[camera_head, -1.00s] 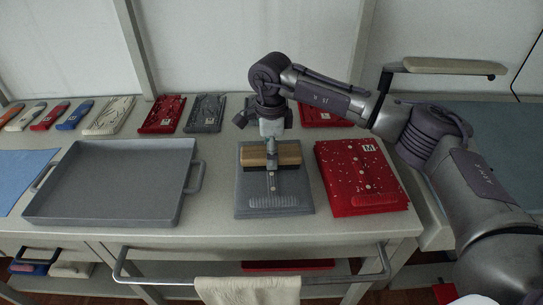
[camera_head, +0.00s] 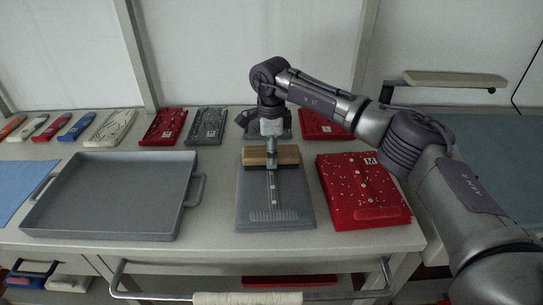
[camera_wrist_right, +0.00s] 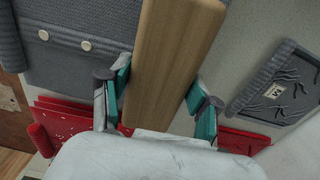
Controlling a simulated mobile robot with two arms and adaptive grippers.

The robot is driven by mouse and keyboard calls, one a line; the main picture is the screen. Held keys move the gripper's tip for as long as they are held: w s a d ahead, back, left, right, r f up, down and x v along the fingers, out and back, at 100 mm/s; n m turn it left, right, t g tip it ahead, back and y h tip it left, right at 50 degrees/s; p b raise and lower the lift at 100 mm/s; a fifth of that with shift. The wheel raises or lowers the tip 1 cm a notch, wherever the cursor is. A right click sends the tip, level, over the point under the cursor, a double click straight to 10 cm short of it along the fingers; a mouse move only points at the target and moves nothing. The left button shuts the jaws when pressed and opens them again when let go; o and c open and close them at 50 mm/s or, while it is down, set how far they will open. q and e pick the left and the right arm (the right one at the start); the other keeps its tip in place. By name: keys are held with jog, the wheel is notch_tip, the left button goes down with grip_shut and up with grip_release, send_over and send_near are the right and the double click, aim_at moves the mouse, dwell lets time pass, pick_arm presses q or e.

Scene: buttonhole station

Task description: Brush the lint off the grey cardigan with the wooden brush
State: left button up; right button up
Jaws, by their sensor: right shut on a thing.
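The grey cardigan (camera_head: 275,205) lies folded on the table in the middle of the head view, with light buttons down its front. I make out no lint on the part that shows. My right gripper (camera_head: 271,148) is shut on the wooden brush (camera_head: 287,156), which lies crosswise at the cardigan's far edge. In the right wrist view the brush's wooden back (camera_wrist_right: 165,60) is between my fingers, with the grey cardigan (camera_wrist_right: 70,65) to its left. Its bristles are hidden, so I cannot tell whether they touch the cloth. My left gripper is not in view.
A red cardigan (camera_head: 365,190) with white specks lies close to the right of the grey one. An empty grey tray (camera_head: 110,232) stands to the left. Folded garments (camera_head: 206,124) line the back of the table. A rail (camera_head: 140,295) runs along the front.

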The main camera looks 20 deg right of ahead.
jog(key=shift+w+d, duration=0.25)
jog(key=shift+w, duration=0.85)
jog(key=shift+w+d, duration=0.25)
jog(key=shift+w, duration=0.8)
notch_tip(320, 180, up, 6)
jog(key=p, duration=0.4)
jog(key=shift+f, duration=0.1)
